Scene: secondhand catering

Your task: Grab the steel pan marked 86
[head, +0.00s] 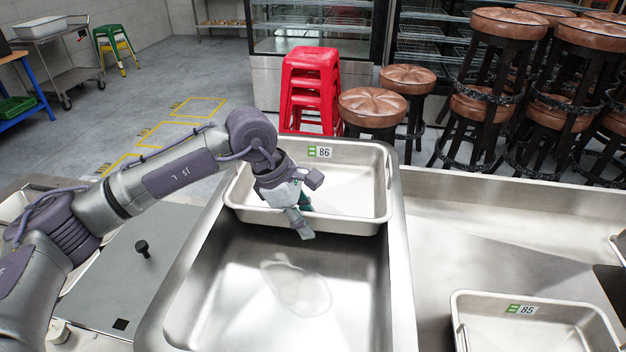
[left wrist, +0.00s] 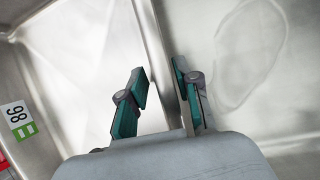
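The steel pan marked 86 (head: 350,190) is a shallow rectangular tray at the far end of a steel basin. Its green-and-white label (head: 320,152) is on the far wall and also shows sideways in the left wrist view (left wrist: 17,120). My left gripper (head: 300,219) is at the pan's near rim, left of the far-side label's right edge. In the left wrist view my left gripper (left wrist: 160,78) is open, with a finger on each side of the rim (left wrist: 158,45). The rim lies closer to the right finger; contact is unclear. My right gripper is out of view.
The steel basin (head: 290,325) in front of the pan is empty. Another steel pan marked 85 (head: 480,310) sits at lower right. Red stools (head: 310,85) and brown-topped stools (head: 372,106) stand beyond the counter. A black knob (head: 142,247) stands at left.

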